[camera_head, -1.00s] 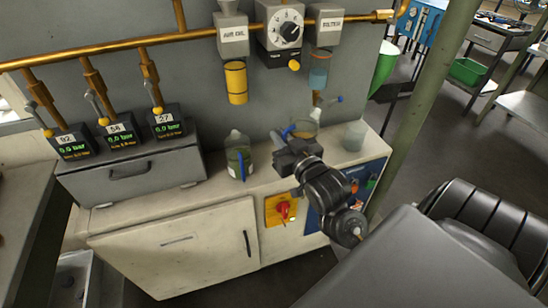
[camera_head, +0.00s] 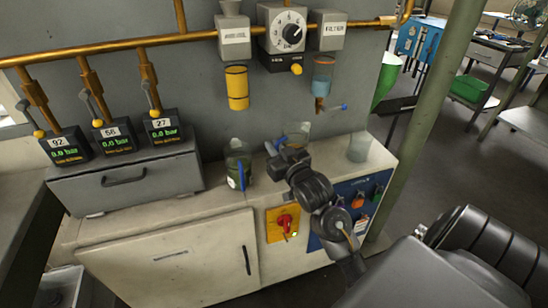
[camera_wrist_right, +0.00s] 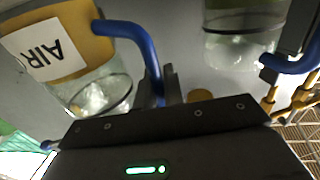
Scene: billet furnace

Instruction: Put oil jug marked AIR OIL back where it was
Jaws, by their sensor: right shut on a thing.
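My right gripper (camera_head: 278,153) is shut on the blue handle of the oil jug. In the head view this clear jug (camera_head: 299,131) stands out behind the gripper, partly hidden by it. In the right wrist view the jug (camera_wrist_right: 105,93) fills the upper left, with amber content and an upside-down label reading AIR; the rest of the label is not visible. My gripper (camera_wrist_right: 166,88) is at its blue handle. Whether the jug touches the counter I cannot tell. My left gripper is not in view.
A second jug with green content and a blue handle (camera_head: 237,167) stands left on the pale counter (camera_head: 150,218); it also shows in the wrist view (camera_wrist_right: 238,45). A clear beaker (camera_head: 359,148) stands at the right. Behind are the yellow-bowled lubricator (camera_head: 237,88) and blue-bowled filter (camera_head: 322,75).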

